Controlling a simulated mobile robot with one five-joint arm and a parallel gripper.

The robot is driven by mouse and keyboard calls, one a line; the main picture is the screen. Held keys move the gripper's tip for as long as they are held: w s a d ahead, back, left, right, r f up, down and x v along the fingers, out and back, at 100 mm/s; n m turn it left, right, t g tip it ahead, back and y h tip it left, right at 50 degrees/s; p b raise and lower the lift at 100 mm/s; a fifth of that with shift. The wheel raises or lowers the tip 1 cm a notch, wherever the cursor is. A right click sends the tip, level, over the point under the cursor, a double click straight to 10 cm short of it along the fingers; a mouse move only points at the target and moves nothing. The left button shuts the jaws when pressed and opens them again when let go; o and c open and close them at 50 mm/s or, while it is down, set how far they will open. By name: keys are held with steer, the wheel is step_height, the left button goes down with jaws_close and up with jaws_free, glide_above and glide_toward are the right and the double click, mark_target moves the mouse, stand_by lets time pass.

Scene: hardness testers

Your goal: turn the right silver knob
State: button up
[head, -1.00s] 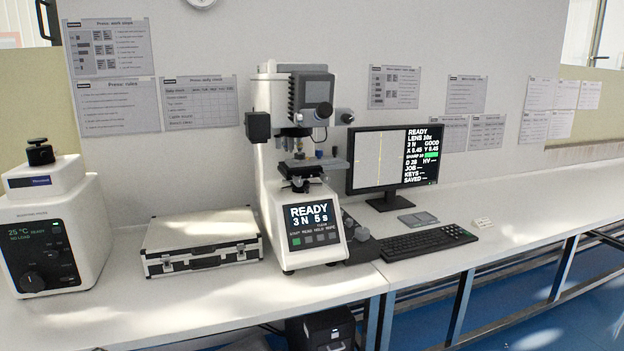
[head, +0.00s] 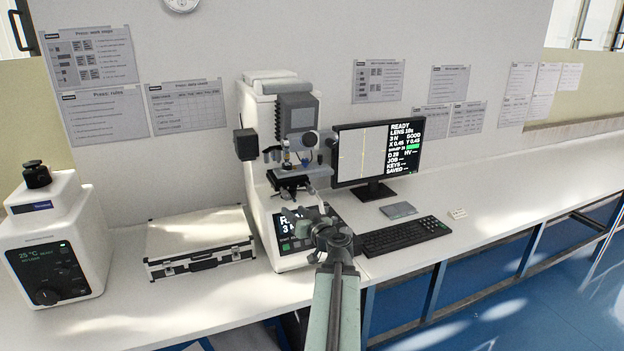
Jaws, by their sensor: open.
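The white hardness tester (head: 254,172) stands on the bench, with its turret and stage (head: 290,175) at mid-height. My gripper (head: 304,216) is open and empty, in front of the lower right of the tester. It covers part of the tester's lit panel (head: 291,245). The silver knobs at the right of the tester's base are hidden behind my gripper and wrist, so I cannot tell whether it touches them. Two greyish knobs (head: 310,139) show higher up on the right of the tester's head.
A monitor (head: 377,150) and keyboard (head: 404,237) stand right of the tester. A silver case (head: 197,238) lies to its left, and a white instrument (head: 52,240) stands at the far left.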

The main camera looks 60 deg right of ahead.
mark_target(313, 192)
steer(key=s+d+r+m+h, duration=0.2)
steer(key=s+d+r+h, duration=0.1)
steer(key=s+d, duration=0.35)
steer(key=shift+g, duration=0.4)
steer(key=x, duration=0.7)
steer(key=shift+w+a, duration=0.2)
steer(key=shift+a, duration=0.2)
jaws_close()
